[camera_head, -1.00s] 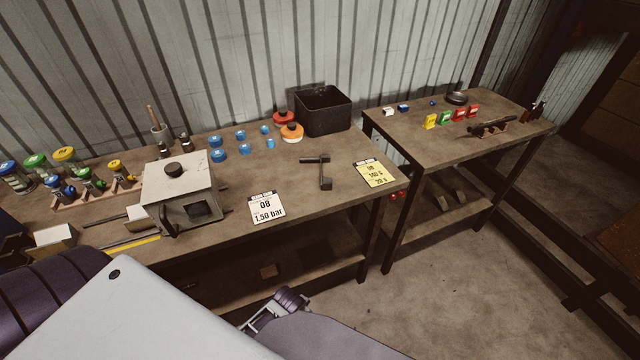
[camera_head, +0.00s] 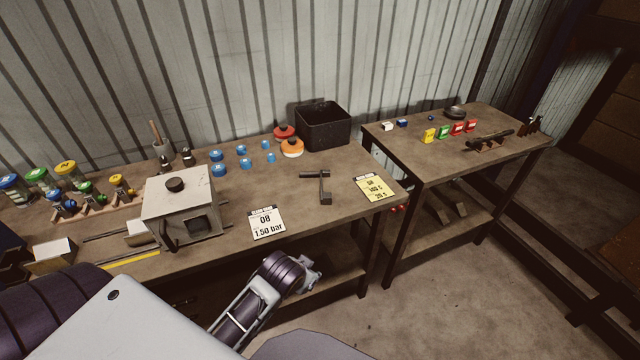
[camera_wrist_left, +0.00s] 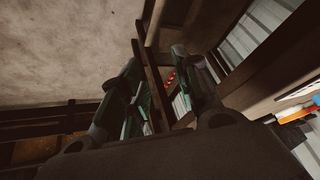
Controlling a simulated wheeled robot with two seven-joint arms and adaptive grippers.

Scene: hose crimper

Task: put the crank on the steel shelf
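The crank (camera_head: 324,186), a dark grey bent handle with a block at its near end, lies on the wooden bench, between a white card and a yellow card. My left gripper (camera_head: 313,273) is in front of the bench's front edge, below and apart from the crank. In the left wrist view its two fingers (camera_wrist_left: 158,62) stand apart with nothing held between them. The crank is not visible in the wrist view. I cannot tell which surface is the steel shelf; a lower shelf (camera_head: 461,222) shows under the right table. My right gripper is not in view.
A box-shaped machine (camera_head: 181,204) stands at the left of the bench. A black bin (camera_head: 323,127) is at the back, beside red and orange round pieces and several blue caps. The right table (camera_head: 405,137) holds small coloured boxes and a dark tool on a stand.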

